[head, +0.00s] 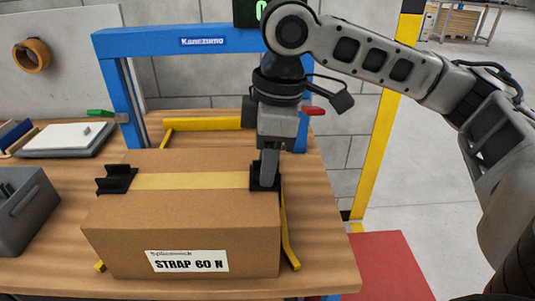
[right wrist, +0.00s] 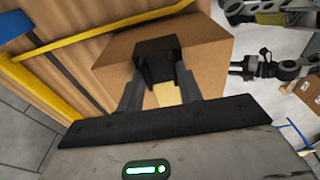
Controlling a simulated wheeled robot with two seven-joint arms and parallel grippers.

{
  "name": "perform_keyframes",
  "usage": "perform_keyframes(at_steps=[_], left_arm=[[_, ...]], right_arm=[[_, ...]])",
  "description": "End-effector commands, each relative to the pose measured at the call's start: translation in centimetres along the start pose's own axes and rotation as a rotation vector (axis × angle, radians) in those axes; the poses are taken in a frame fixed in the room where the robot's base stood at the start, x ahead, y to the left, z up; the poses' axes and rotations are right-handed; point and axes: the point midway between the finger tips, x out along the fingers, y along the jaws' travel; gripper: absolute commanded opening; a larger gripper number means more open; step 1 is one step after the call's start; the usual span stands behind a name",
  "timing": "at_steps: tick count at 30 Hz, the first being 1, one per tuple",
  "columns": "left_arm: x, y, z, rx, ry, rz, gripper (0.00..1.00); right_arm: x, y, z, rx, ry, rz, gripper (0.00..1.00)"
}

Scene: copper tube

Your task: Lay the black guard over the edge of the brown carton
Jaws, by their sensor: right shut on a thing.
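The brown carton (head: 190,228) lies on the wooden bench with yellow tape along its top and a white label on its front. My right gripper (head: 268,182) is shut on a black guard (right wrist: 157,58) at the carton's right top edge, by the end of the tape. In the head view the fingers partly hide this guard (head: 256,184); I cannot tell whether it is fully seated. A second black guard (head: 117,179) sits on the left top edge. My left gripper (right wrist: 238,68) seems to show small in the right wrist view, its jaws unclear.
A blue strapping frame (head: 180,42) arches behind the carton, with a yellow bar (head: 205,123) at its foot. A yellow rail (head: 290,240) runs along the carton's right side. A grey bin (head: 25,212) stands at the left. A red mat (head: 388,268) lies on the floor.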

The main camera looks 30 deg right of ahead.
Motion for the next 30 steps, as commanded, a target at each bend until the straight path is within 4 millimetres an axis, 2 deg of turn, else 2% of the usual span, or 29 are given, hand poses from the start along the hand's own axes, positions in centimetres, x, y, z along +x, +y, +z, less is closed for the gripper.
perform_keyframes(at_steps=[7,8,9,10,22,25,30], left_arm=[[0.0,0.0,-0.1,-0.002,0.000,0.000,0.36],[0.0,0.0,-0.1,-0.002,0.000,0.000,0.36],[0.0,0.0,-0.1,-0.001,0.000,0.000,0.36],[0.0,0.0,-0.1,-0.001,0.000,0.000,0.36],[0.0,-0.2,0.0,0.007,0.003,-0.002,0.36],[0.1,-0.4,0.8,0.009,-0.013,-0.007,0.36],[-0.1,-0.4,0.5,0.009,-0.012,-0.008,0.36]], right_arm=[[0.0,0.0,0.0,0.000,0.000,0.000,0.13],[0.0,0.0,0.0,0.000,0.000,0.000,0.44],[0.0,0.0,0.0,0.000,0.000,0.000,0.55],[0.0,0.0,0.0,0.000,0.000,0.000,0.61],[0.0,0.0,0.0,0.000,0.000,-0.001,0.61],[-1.7,0.0,-0.1,0.000,0.003,0.001,0.61],[-5.8,0.0,-0.1,0.000,0.005,0.002,0.61]])
